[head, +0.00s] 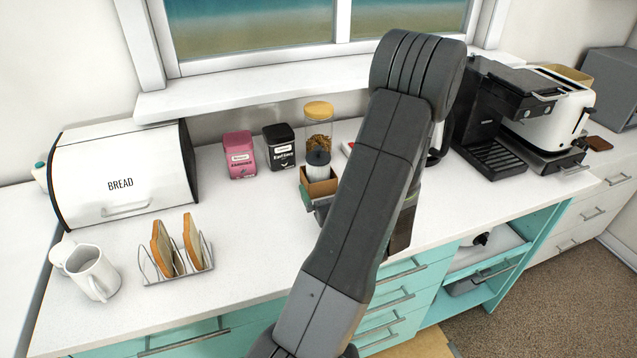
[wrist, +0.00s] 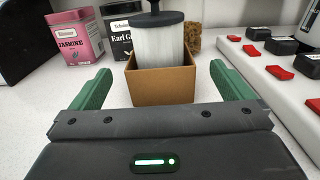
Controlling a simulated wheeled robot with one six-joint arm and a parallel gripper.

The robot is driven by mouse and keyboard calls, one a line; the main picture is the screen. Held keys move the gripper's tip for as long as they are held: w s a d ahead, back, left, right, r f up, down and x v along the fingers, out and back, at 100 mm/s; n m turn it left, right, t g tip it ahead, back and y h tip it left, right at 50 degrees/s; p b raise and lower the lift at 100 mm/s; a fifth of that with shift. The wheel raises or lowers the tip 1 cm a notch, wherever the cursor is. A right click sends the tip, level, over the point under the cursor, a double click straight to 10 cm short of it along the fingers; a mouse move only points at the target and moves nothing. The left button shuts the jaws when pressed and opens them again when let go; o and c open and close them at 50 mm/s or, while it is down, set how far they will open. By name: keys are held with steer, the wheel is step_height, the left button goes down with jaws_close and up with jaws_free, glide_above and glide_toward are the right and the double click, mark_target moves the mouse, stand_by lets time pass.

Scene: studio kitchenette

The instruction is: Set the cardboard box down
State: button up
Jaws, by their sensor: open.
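The cardboard box (wrist: 162,86) is a small open-topped brown box standing on the white counter in the wrist view. A grey cylinder with a dark lid and knob (wrist: 157,42) stands inside it. My gripper (wrist: 162,82) is open, with one green finger on each side of the box and a visible gap on both sides. In the head view the box (head: 319,189) shows just left of my arm, which hides part of the gripper and the counter behind it.
A pink tin (head: 240,155) and a black tin (head: 279,147) stand left of the box. A glass jar (head: 318,125) is behind it. A white unit with red and black switches (wrist: 280,80) is close on the right. The counter front (head: 245,265) is clear.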

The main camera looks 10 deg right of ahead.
steer(key=shift+w+a+f, duration=0.1)
steer(key=shift+w+f, duration=0.1)
steer(key=shift+f, duration=0.1)
steer(key=shift+w+a+p, duration=0.2)
steer(key=shift+w+p, duration=0.15)
steer(key=shift+w, duration=0.8)
steer(key=shift+w+a+p, duration=0.25)
steer(key=shift+w+p, duration=0.15)
steer(key=shift+w, duration=0.8)
steer(key=shift+w+a+p, duration=0.2)
steer(key=shift+w+p, duration=0.15)
steer(key=shift+w, duration=0.8)
steer(key=c, duration=1.1)
steer(key=shift+c, duration=0.2)
steer(key=shift+r, duration=0.15)
